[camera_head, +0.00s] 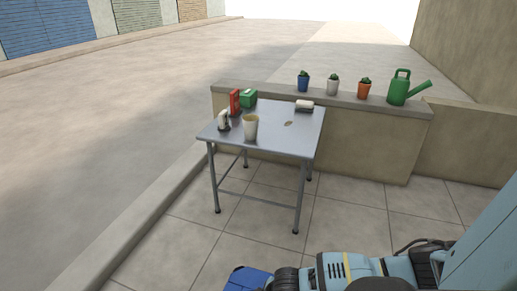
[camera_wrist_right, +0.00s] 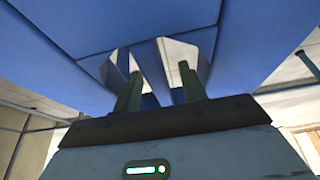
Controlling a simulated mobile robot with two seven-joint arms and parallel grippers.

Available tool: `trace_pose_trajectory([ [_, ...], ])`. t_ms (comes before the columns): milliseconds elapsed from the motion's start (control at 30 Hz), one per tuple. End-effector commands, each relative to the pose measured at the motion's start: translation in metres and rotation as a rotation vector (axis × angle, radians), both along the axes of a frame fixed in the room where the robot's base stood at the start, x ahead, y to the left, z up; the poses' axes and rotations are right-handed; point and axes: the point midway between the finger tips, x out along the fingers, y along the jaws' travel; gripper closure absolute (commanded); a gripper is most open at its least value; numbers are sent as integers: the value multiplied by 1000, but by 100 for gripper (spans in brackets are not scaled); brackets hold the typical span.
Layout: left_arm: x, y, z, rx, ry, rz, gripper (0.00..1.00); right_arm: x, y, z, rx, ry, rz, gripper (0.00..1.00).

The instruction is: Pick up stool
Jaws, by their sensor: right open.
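The blue stool shows at the bottom edge of the head view (camera_head: 247,280), mostly cut off by the frame and by my right arm. In the right wrist view the stool (camera_wrist_right: 60,60) fills the upper part, very close. My right gripper (camera_wrist_right: 160,88) is open, with its two dark green fingers apart. The fingers overlap openings between the blue parts of the stool. I cannot tell whether they touch it. My left gripper is not in view.
A grey metal table (camera_head: 275,133) holds a beige cup (camera_head: 250,127), a red box (camera_head: 234,101) and a green box (camera_head: 248,98). Behind it, a low wall (camera_head: 360,145) carries potted plants and a green watering can (camera_head: 399,88). The tiled floor in front (camera_head: 345,222) is clear.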

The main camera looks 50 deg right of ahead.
Motion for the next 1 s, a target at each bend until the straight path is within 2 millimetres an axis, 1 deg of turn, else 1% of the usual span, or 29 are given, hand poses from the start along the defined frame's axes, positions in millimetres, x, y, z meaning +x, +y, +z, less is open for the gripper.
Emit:
trace_pose_trajectory([
  [333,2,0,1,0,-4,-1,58,0,0,-2,0,0,0,58],
  [367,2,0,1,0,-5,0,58,0,0,-2,0,0,0,60],
  [667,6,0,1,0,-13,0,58,0,0,-1,0,0,-1,99],
  [700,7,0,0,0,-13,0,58,0,0,-1,0,0,-1,100],
  [1000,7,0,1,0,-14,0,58,2,0,0,2,-5,0,100],
])
